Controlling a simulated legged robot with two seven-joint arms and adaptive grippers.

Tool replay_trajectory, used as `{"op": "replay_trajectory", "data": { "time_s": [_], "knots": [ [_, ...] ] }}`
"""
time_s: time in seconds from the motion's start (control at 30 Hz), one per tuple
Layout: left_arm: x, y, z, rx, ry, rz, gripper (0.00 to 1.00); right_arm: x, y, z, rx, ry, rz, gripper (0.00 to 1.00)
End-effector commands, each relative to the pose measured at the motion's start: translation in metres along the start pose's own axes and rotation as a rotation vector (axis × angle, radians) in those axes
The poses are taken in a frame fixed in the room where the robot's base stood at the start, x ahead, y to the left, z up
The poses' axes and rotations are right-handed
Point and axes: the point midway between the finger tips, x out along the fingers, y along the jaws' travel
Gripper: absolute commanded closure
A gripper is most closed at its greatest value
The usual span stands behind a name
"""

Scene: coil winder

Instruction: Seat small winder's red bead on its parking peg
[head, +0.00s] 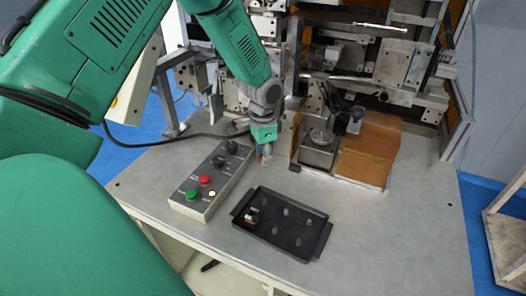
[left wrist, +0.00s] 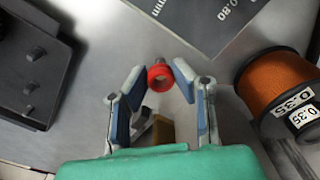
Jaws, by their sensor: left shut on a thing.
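My left gripper (head: 265,156) reaches down over the table, behind the black tray and to the right of the control box. In the left wrist view the left gripper (left wrist: 160,76) is shut on the red bead (left wrist: 159,85), a small ring with a dark centre held between the fingertips. The bead is too small to make out clearly in the head view. I cannot tell which part is the parking peg. A metal and brownish part (left wrist: 158,132) shows between the fingers, below the bead. My right gripper is not in view.
The black tray (head: 318,228) holds several short pegs and a small part at its left end. The control box (head: 180,200) has red and green buttons. A copper wire spool (left wrist: 275,83) lies right in the wrist view. The winder machine (head: 345,60) stands behind; the front-right table is clear.

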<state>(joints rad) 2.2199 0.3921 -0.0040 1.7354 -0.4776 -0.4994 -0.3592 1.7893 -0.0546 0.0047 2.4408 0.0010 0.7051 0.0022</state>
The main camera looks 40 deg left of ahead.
Motion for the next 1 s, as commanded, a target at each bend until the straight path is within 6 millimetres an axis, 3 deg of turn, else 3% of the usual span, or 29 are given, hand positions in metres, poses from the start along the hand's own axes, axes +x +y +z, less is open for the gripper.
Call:
{"op": "replay_trajectory", "data": {
  "time_s": [1.0],
  "knots": [
    [0.0001, -0.0008, 0.0007, 0.000, 0.000, 0.001, 0.92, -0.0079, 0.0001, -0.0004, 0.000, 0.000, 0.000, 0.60]
  ]
}}
